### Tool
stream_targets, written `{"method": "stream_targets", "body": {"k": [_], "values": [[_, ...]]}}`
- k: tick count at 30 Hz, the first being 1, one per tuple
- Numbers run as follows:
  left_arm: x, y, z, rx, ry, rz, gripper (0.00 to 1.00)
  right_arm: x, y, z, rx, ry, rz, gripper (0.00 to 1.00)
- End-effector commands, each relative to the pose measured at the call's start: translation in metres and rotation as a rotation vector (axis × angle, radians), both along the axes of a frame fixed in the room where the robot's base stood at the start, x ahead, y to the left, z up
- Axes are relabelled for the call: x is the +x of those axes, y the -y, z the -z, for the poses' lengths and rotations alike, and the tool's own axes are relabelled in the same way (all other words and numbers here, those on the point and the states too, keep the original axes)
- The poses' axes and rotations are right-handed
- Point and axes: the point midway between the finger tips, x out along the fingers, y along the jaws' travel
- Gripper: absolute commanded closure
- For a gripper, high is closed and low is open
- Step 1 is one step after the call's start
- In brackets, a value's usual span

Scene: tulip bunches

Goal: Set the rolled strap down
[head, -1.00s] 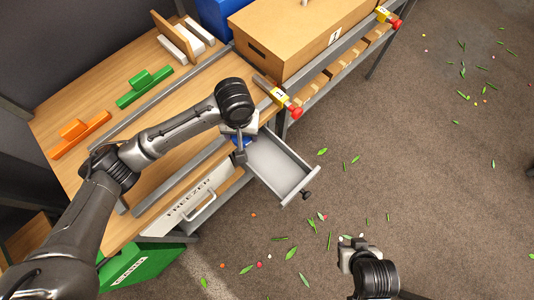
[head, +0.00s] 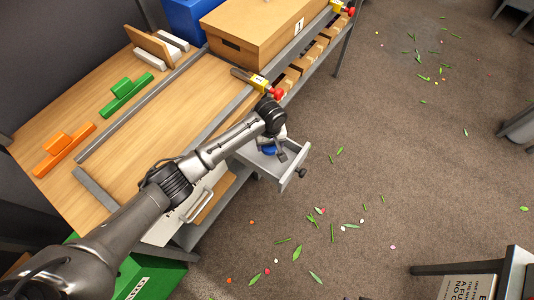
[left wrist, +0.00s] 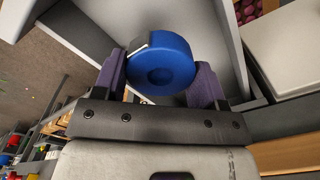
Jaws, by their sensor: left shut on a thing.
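The rolled strap is a blue round roll (left wrist: 162,66) with a pale end, held between the purple fingers of my left gripper (left wrist: 160,82) in the left wrist view. In the head view my left gripper (head: 279,150) points down over the open grey drawer (head: 291,172), and a bit of the blue strap (head: 269,150) shows under it. The strap is over or inside the drawer; whether it touches the drawer floor I cannot tell. My right gripper is out of view.
The wooden bench (head: 190,95) carries a cardboard box (head: 262,35), a blue bin (head: 196,20), and green (head: 125,95) and orange (head: 62,152) blocks. A yellow clamp with a red knob (head: 277,93) is at the bench edge. Leaves and petals litter the floor.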

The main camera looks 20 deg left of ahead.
Motion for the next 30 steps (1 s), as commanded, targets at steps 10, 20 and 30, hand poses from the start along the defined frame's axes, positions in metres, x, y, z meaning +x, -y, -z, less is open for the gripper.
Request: {"method": "stream_targets", "body": {"k": [10, 20, 30], "values": [[0.0, 0.001, 0.032, -0.001, 0.001, 0.001, 0.58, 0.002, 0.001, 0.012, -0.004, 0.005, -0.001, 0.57], [0.0, 0.001, 0.066, -0.001, 0.001, 0.001, 0.58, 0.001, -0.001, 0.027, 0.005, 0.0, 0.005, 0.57], [0.0, 0.001, 0.068, -0.002, 0.001, 0.001, 0.58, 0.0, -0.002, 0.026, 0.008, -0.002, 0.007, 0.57]]}}
